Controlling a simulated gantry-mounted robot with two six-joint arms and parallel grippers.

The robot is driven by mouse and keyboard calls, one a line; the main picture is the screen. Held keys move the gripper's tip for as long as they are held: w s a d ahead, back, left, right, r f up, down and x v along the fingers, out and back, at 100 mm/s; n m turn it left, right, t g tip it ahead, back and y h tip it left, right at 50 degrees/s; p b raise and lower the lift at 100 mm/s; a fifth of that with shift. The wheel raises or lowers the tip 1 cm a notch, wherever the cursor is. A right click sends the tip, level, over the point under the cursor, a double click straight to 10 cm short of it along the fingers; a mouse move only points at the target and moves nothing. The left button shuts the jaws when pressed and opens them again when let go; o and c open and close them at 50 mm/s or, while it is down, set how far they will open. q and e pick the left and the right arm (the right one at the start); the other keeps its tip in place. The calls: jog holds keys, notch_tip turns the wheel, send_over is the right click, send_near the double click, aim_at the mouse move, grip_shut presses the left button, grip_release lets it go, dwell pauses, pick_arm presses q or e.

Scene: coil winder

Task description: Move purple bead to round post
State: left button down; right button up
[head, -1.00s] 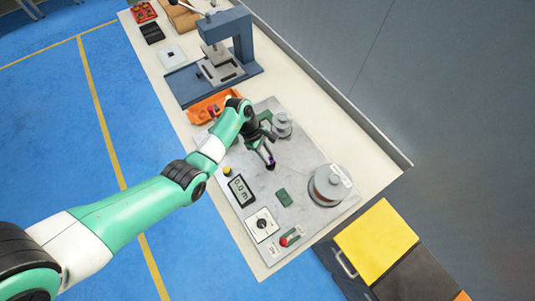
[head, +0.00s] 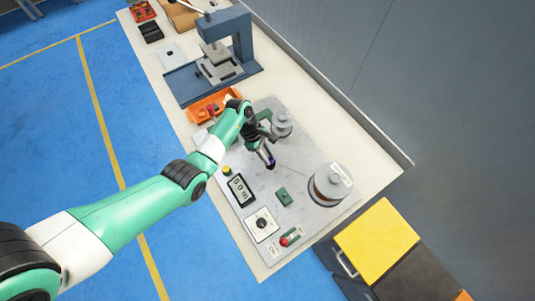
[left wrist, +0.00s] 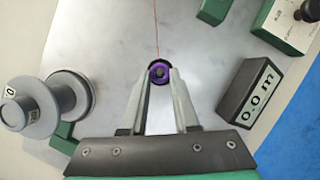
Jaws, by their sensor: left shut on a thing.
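The purple bead (left wrist: 159,72), a small ring with a dark centre, sits between the fingertips of my left gripper (left wrist: 158,84), which is shut on it. A thin reddish wire runs from the bead up the left wrist view. In the head view the bead (head: 271,161) is a tiny purple spot at the gripper tip, over the middle of the grey metal plate (head: 240,160). I cannot tell which part is the round post. My right gripper is not in view.
A grey spool (left wrist: 35,104) stands beside the gripper; a large wire reel (head: 328,187) is on the plate's right. A 0.0 m display (head: 241,189), knob panel (head: 262,224) and red-topped switch (head: 288,238) line the near side. An orange tray (head: 207,106) and blue press (head: 243,40) stand beyond.

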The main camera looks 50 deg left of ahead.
pick_arm(q)
jog(key=shift+f+b, duration=0.35)
jog(key=shift+f, duration=0.25)
jog(key=c, duration=0.6)
grip_release()
jog(key=p+v, duration=0.4)
jog(key=v, duration=0.7)
jog(key=shift+a+r, duration=0.2)
jog(key=shift+r, duration=0.15)
